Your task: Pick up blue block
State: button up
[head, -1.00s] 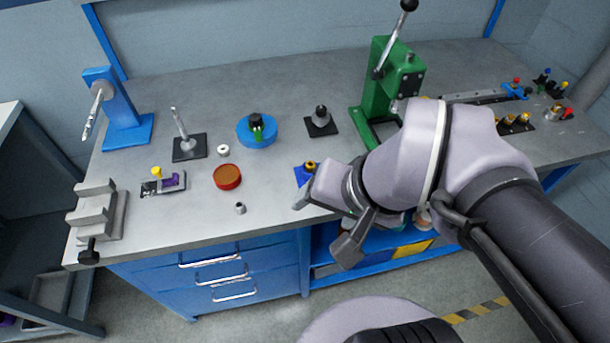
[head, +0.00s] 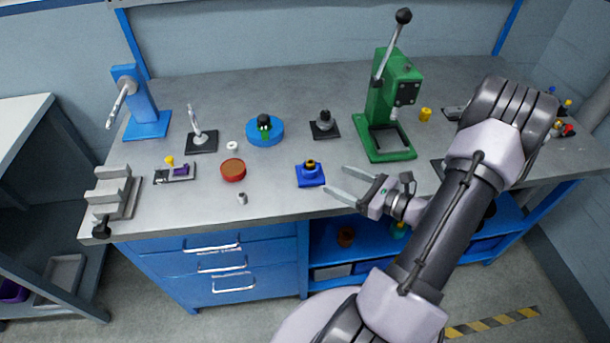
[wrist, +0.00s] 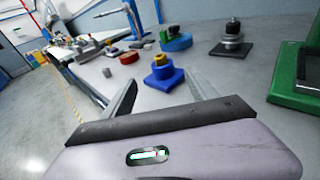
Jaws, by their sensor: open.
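The blue block (head: 310,176) is a square blue base with a raised round top and a brass and black piece on it. It sits near the front edge of the grey workbench (head: 270,200). My gripper (head: 335,181) is open and empty, just right of the block, with its fingers pointing left toward it. In the wrist view the blue block (wrist: 163,77) stands ahead, beyond and between the open fingertips (wrist: 160,82). Gripper and block look apart.
A green lever press (head: 390,110) stands behind and right of the block.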

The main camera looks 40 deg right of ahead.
aim_at(314, 168)
jog(key=b+x, duration=0.2)
jog(key=x, duration=0.7)
jog(key=shift+w+d, duration=0.1)
jog(key=shift+w, duration=0.05)
jog(key=shift+c, duration=0.2)
grip_shut()
